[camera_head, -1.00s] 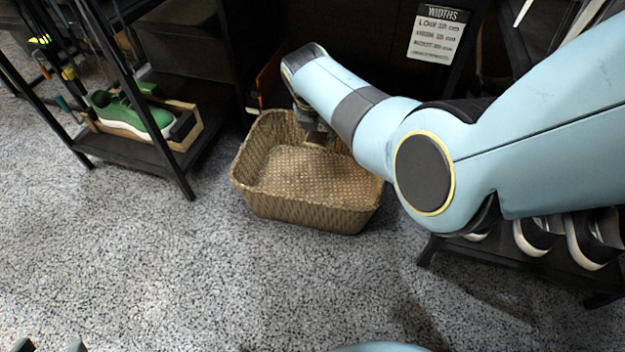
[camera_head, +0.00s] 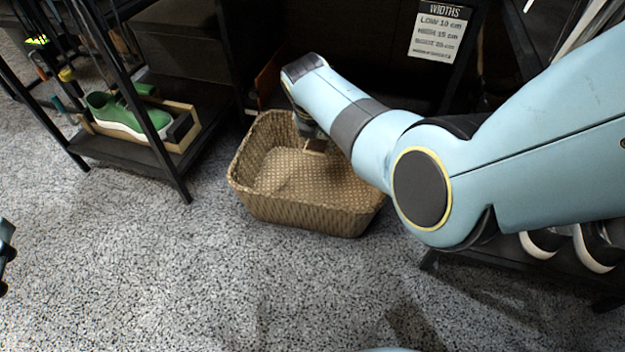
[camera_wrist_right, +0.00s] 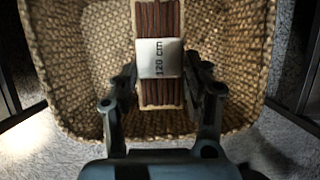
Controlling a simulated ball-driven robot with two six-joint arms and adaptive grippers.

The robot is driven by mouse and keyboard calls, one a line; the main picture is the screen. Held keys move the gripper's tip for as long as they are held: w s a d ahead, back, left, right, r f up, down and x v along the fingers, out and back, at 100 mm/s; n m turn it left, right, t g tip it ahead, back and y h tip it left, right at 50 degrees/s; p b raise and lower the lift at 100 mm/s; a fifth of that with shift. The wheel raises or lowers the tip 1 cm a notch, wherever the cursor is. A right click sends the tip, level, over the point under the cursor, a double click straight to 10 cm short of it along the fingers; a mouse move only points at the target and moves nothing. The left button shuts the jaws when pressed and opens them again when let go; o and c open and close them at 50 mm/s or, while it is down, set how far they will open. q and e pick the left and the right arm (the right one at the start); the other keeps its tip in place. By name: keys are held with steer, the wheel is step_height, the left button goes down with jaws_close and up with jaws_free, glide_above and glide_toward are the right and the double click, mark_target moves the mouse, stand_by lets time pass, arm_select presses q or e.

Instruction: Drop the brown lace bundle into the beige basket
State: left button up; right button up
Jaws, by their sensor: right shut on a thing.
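The beige woven basket (camera_head: 300,215) stands on the floor in the middle of the head view; it fills much of the right wrist view (camera_wrist_right: 62,45). My right gripper (camera_head: 314,139) is over the back part of the basket, partly hidden by its own wrist. In the right wrist view the gripper (camera_wrist_right: 162,92) is shut on the brown lace bundle (camera_wrist_right: 170,100), which has a white "120 cm" band. The bundle shows only as a small brown piece in the head view (camera_head: 316,146). A small part of my left gripper (camera_head: 5,255) shows at the left edge.
A black rack (camera_head: 130,152) with a green shoe (camera_head: 128,115) in a wooden tray stands left. A "WIDTHS" sign (camera_head: 438,34) is behind the basket. A low black rack with dark shoes (camera_head: 592,248) stands right. The speckled floor in front is clear.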

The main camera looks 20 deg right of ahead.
stand_by(0.3)
steer(key=o, duration=1)
step_height(320, 180, up, 10)
steer(key=shift+f, duration=0.1)
